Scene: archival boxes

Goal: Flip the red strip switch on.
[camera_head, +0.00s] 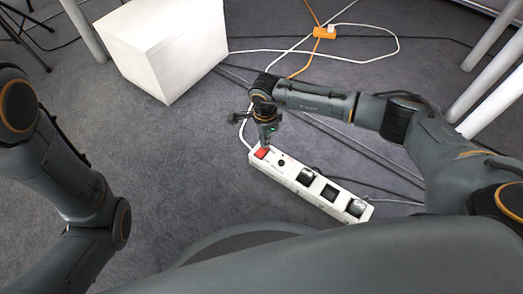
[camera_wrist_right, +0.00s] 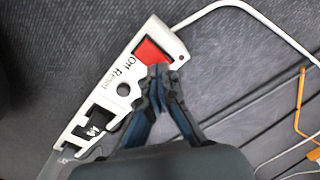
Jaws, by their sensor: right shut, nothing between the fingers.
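The white power strip (camera_head: 300,183) lies on the grey carpet in the middle of the head view. Its red switch (camera_head: 262,152) is at the strip's far left end; in the right wrist view the red switch (camera_wrist_right: 150,51) shows beside "Off" and "Reset" lettering. My right gripper (camera_head: 267,141) is shut and empty, pointing down just above the switch. In the right wrist view its fingertips (camera_wrist_right: 158,72) overlap the switch's lower edge; I cannot tell whether they touch it. The switch's exact tilt is unclear. Of my left arm only links show, not its gripper.
A white box (camera_head: 150,60) stands on the carpet at the upper left. An orange connector (camera_head: 324,33) with white and orange cables lies at the back. Dark cables run across the floor behind the strip. White legs (camera_head: 492,40) stand at the right.

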